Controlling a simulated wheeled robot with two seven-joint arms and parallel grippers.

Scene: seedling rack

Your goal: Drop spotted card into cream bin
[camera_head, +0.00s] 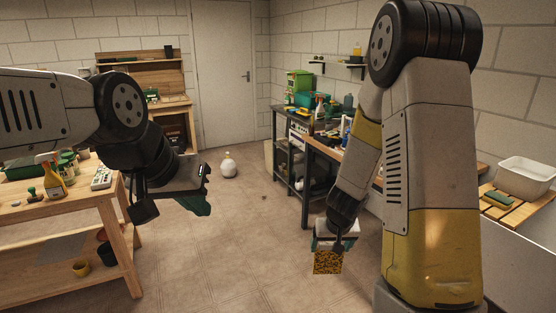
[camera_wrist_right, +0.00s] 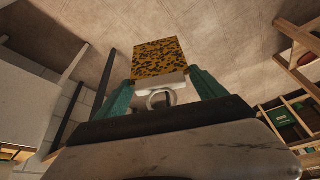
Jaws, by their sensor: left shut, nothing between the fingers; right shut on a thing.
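The spotted card (camera_head: 327,262), yellow-orange with black spots, hangs below my right gripper (camera_head: 335,237) in the head view, above the floor. In the right wrist view the card (camera_wrist_right: 158,58) sticks out beyond the teal fingers of the right gripper (camera_wrist_right: 163,85), with a white piece at its near edge between them. My left gripper (camera_head: 197,203) is shut and empty over the floor at the left. A cream upright thing (camera_head: 268,158) stands by the far end of the dark bench; I cannot tell for sure whether it is the cream bin.
A wooden bench (camera_head: 75,213) with bottles and pots stands at left. A dark bench (camera_head: 283,163) and a wooden workbench with tools stand at right centre. A white basin (camera_head: 527,177) sits on slats at far right. A white jug (camera_head: 228,167) stands on the otherwise clear floor.

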